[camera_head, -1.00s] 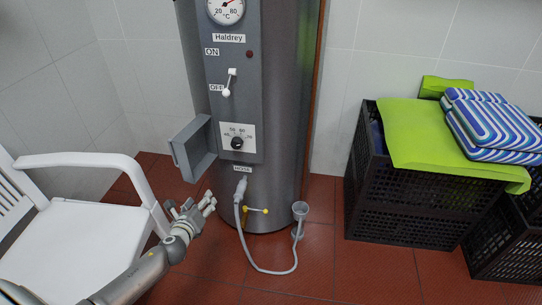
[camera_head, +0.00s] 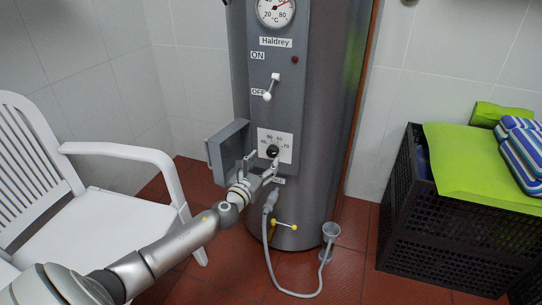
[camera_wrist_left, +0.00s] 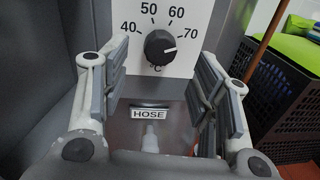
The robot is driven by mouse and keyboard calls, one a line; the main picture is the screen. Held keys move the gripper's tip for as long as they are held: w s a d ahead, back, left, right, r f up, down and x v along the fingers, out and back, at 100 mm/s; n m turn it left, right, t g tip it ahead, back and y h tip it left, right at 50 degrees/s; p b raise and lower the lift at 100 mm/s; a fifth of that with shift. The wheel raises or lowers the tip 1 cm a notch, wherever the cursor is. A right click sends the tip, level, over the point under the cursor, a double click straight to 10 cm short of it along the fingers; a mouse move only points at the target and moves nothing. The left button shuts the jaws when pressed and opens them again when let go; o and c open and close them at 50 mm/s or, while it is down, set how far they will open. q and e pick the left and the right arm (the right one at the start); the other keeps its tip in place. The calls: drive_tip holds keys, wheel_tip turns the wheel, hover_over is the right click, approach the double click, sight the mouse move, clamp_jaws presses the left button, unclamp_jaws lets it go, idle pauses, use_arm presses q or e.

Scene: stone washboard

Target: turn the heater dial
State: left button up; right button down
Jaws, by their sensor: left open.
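The heater dial (camera_head: 272,151) is a black knob on a white scale plate on the front of the grey heater (camera_head: 335,110). In the left wrist view the dial (camera_wrist_left: 160,47) shows ahead, between and beyond my fingers, with its white pointer line toward 70. My left gripper (camera_head: 262,164) is open and empty, just below and in front of the dial; its fingers (camera_wrist_left: 160,85) stand on both sides of the view, apart from the knob. My right gripper is not in view.
A grey open box or flap (camera_head: 229,148) sticks out left of the dial. Below are the HOSE label (camera_wrist_left: 149,113), a grey hose (camera_head: 268,245) and a yellow-tipped valve (camera_head: 284,224). A white chair (camera_head: 110,200) stands left, black crates (camera_head: 440,240) right.

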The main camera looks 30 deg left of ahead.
sight(271, 154)
use_arm(q)
drive_tip(key=w, duration=0.3)
drive_tip(key=shift+w+a+b, duration=0.3)
drive_tip(key=shift+w+b, duration=0.05)
drive_tip(key=shift+w+a, duration=0.2)
drive_tip(key=shift+w, duration=0.85)
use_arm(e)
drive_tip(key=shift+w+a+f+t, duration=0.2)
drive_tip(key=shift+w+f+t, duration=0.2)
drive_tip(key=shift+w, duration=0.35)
